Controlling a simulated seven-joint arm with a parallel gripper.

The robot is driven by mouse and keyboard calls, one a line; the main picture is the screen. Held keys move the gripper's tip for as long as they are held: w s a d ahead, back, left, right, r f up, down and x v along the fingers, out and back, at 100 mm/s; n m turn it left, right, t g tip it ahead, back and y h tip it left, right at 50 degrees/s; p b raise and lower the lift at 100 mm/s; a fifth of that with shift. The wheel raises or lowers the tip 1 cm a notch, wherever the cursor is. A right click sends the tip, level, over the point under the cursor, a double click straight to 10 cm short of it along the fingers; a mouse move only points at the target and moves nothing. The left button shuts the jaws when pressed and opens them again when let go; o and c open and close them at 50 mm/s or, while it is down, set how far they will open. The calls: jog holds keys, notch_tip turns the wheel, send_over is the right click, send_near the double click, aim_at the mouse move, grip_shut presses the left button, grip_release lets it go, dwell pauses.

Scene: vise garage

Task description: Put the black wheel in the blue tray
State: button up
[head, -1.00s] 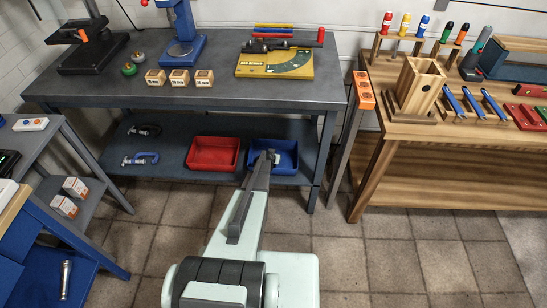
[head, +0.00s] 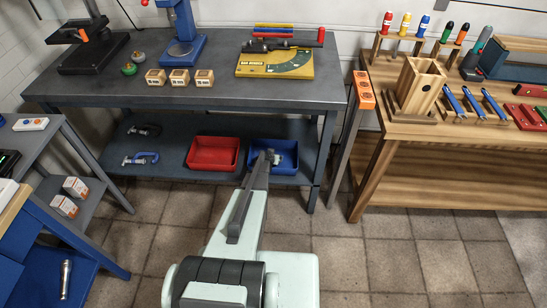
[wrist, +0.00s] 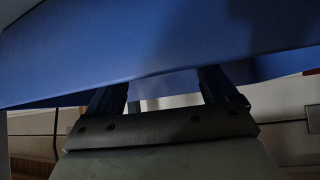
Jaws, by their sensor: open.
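The blue tray (head: 290,147) sits on the lower shelf of the grey bench, right of a red tray. My arm reaches to it, and my gripper (head: 271,157) is at the tray's left part, overlapping it in the head view. In the wrist view a broad blue surface (wrist: 150,45), which looks like the tray close up, fills the upper part. The two fingers of my gripper (wrist: 165,88) stand apart there, with their tips hidden by the blue surface. I see nothing held between them.
The red tray (head: 213,153) is close on the left. The bench top (head: 210,97) is above, and a bench leg (head: 320,160) stands just right of the blue tray.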

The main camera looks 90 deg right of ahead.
jog(key=v, duration=0.9)
jog(key=w+a+f+n+t+y, duration=0.1)
jog(key=w+a+f+n, duration=0.1)
jog(key=w+a, duration=0.6)
jog(key=w+a+f+n+y, duration=0.15)
jog(key=w+a, duration=0.35)
jog(key=w, duration=0.5)
jog(key=w+a+f+n+y, duration=0.1)
jog(key=w+a+n, duration=0.1)
jog(key=w+a, duration=0.35)
jog(key=w+a+f+n+y, duration=0.1)
jog(key=w+a, duration=0.2)
jog(key=a, duration=0.6)
jog(key=w+a+n+y, duration=0.1)
jog(key=w+a+n, duration=0.1)
jog(key=w+a, duration=0.35)
jog(key=a+n+g+y, duration=0.25)
jog(key=a+n, duration=0.25)
jog(key=a, duration=1.7)
jog(key=s+a+r+n+g, duration=0.1)
jog(key=s+a+r+n, duration=0.1)
jog(key=s+a, duration=0.3)
jog(key=s+a+r+n+g, duration=0.2)
jog(key=s+a+n, duration=0.2)
jog(key=a, duration=1)
jog(key=shift+s+r+n+y, duration=0.15)
jog(key=shift+s+n+y, duration=0.25)
jog(key=shift+s, duration=0.45)
